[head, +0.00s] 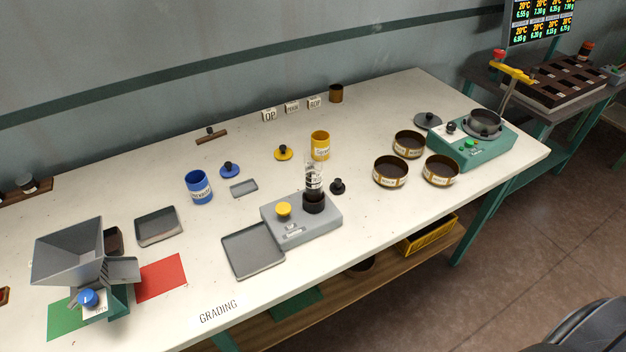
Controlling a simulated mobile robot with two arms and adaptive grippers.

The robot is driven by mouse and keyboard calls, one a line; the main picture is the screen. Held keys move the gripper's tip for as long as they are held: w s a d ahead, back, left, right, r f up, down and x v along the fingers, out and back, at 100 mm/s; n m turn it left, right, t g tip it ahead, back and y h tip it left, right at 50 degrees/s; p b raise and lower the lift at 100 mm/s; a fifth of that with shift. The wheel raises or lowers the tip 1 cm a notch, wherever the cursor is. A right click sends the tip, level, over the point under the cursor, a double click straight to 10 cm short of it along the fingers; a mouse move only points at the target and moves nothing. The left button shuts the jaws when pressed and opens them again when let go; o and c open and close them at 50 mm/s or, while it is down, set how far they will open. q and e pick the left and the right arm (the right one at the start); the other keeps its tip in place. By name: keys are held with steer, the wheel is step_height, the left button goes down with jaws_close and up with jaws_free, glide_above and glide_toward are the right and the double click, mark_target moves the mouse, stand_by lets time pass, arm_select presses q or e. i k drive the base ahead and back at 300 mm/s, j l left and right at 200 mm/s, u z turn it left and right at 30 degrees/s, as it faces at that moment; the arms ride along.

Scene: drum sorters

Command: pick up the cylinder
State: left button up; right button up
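A clear cylinder (314,177) with dark markings stands upright in the black holder (314,203) on a grey device (303,228), near the middle of the table. The device has a yellow knob (283,209) on top, left of the cylinder. A small black knobbed piece (337,187) sits on the table just right of the cylinder. Neither of my grippers shows in the head view.
A yellow can (320,146) stands close behind the cylinder. A blue can (199,188) and a grey tray (253,251) are to the left. Several round sieves (391,172) are to the right. A grey hopper (70,252) stands at the left end.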

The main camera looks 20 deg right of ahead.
mark_target(313, 155)
steer(key=i+j+z, duration=0.25)
steer(key=j, duration=0.25)
steer(key=j+z, duration=0.25)
steer(key=j, duration=0.25)
steer(key=j+z, duration=0.25)
steer(key=j, duration=0.25)
